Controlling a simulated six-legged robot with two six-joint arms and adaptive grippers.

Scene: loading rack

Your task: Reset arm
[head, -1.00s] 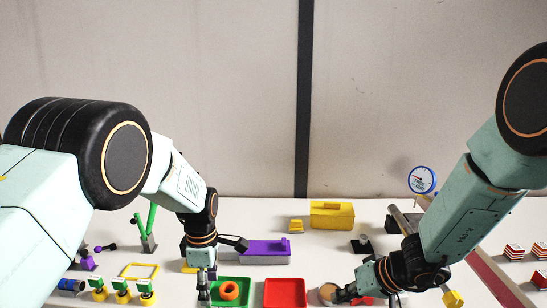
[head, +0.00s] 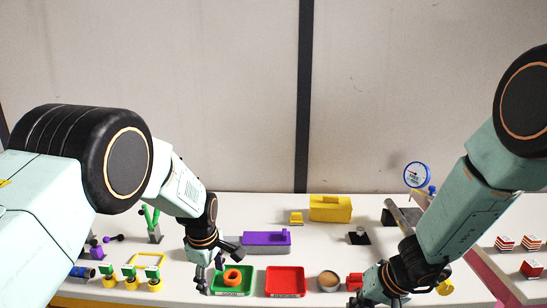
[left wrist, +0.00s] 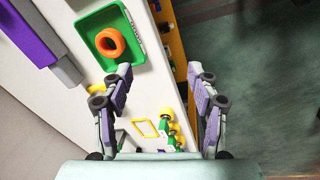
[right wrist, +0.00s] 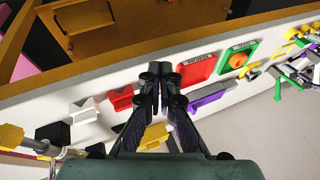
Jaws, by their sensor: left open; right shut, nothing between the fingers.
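My left gripper (head: 210,277) is open and empty, beside the left edge of the green tray (head: 249,292). In the left wrist view its two fingers (left wrist: 158,95) stand wide apart, with nothing between them. An orange ring (head: 233,277) lies in the green tray. My right gripper (head: 362,296) is low at the right of the table, near a red block (head: 354,280) and a round tan-topped item (head: 328,281). In the right wrist view its fingertips (right wrist: 164,70) are together with nothing held.
An empty red tray (head: 285,281) sits beside the green tray. A purple block (head: 266,240) and a yellow box (head: 330,208) stand behind. Several yellow-based green items (head: 131,279) stand at left. A blue gauge (head: 417,175) stands at right.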

